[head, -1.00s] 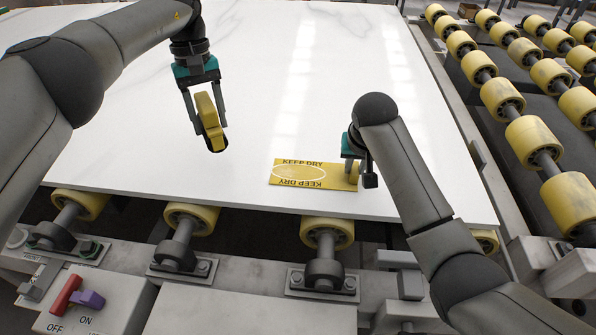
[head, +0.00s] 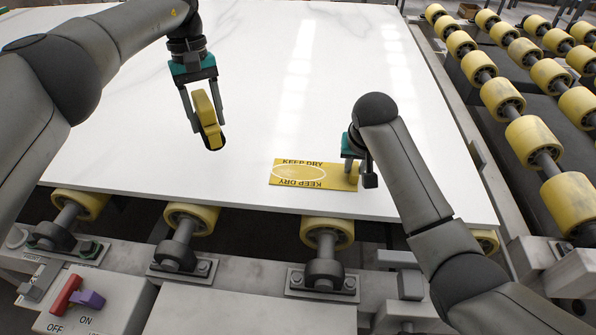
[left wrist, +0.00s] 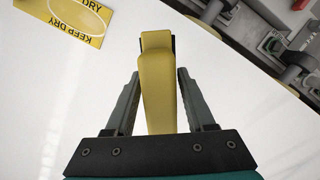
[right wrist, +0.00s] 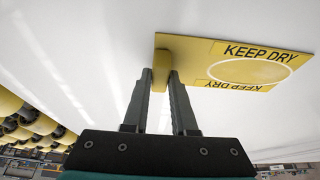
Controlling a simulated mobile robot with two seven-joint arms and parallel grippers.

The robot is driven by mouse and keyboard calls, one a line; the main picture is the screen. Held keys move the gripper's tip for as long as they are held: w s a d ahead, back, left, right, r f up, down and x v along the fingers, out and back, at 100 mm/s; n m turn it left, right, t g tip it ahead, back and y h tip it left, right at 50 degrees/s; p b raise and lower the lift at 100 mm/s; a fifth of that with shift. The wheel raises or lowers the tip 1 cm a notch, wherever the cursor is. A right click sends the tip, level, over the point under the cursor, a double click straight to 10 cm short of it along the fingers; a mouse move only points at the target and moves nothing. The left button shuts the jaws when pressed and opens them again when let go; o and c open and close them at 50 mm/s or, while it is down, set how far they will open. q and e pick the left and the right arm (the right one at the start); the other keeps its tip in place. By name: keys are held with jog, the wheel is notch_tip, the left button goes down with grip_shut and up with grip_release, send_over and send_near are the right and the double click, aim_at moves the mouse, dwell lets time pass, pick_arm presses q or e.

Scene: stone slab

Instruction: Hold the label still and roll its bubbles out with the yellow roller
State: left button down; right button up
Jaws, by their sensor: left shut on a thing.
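The yellow label (head: 300,173) reads KEEP DRY twice, with a pale oval in its middle, and lies on the white slab near its front edge. It also shows in the left wrist view (left wrist: 66,20) and right wrist view (right wrist: 245,70). My left gripper (head: 203,108) is shut on the yellow roller (head: 208,120), held left of the label and apart from it. The right arm hides part of this in the head view.
The white slab (head: 270,90) is otherwise bare, with free room behind and left of the label. Yellow conveyor rollers (head: 326,232) support its front edge. More rollers (head: 534,142) stand at the right. A switch box (head: 90,310) is at the front left.

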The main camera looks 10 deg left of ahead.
jog(key=o, duration=0.5)
jog(key=shift+c, duration=0.2)
jog(key=shift+r, duration=0.1)
jog(key=v, duration=1.2)
